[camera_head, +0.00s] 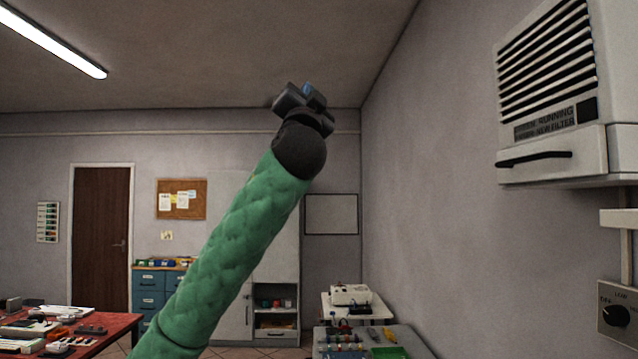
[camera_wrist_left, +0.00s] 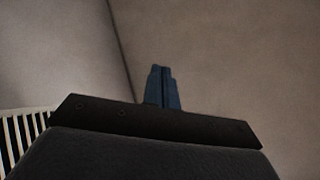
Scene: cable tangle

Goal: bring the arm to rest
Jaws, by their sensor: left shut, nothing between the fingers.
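My left arm, in a green quilted sleeve (camera_head: 230,240), rises from the bottom of the head view, slanting up and to the right. My left gripper (camera_head: 308,91) is at its top end, high in front of the far wall and ceiling edge. In the left wrist view the two fingers (camera_wrist_left: 163,86) are together with nothing between them. My right gripper is in neither view.
A white slatted wall unit (camera_head: 550,170) hangs at the upper right. A red table (camera_head: 115,330) with several items stands at lower left, a grey table (camera_head: 410,342) with a green tray at bottom centre right. A cabinet (camera_head: 276,230) stands behind my arm. The air around the gripper is clear.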

